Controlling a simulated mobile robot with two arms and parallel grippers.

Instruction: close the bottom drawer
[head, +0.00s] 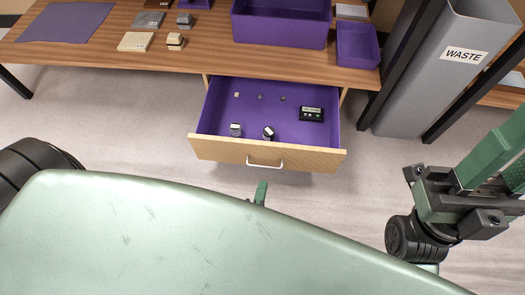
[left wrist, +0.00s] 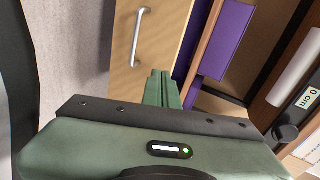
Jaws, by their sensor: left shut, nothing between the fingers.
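The bottom drawer (head: 215,148) stands pulled out below the table, showing its purple inside. Its light wood front has a silver handle (head: 264,165). Inside lie two small dark jars with pale tops, a black device with a display (head: 312,114) and a few tiny pieces. My left gripper (head: 260,193) shows only its green fingertips in front of the drawer, just below the handle; my own green body hides the rest. In the left wrist view its fingers (left wrist: 160,88) are shut and empty, pointing at the wood front (left wrist: 155,45) beside the handle (left wrist: 138,37). Contact cannot be told.
The wooden table (head: 110,62) above holds a purple mat (head: 65,22), small blocks and purple bins (head: 282,25). A grey waste bin (head: 420,85) stands at right behind dark posts. Parts of my right arm show at the right edge. Floor beside the drawer is clear.

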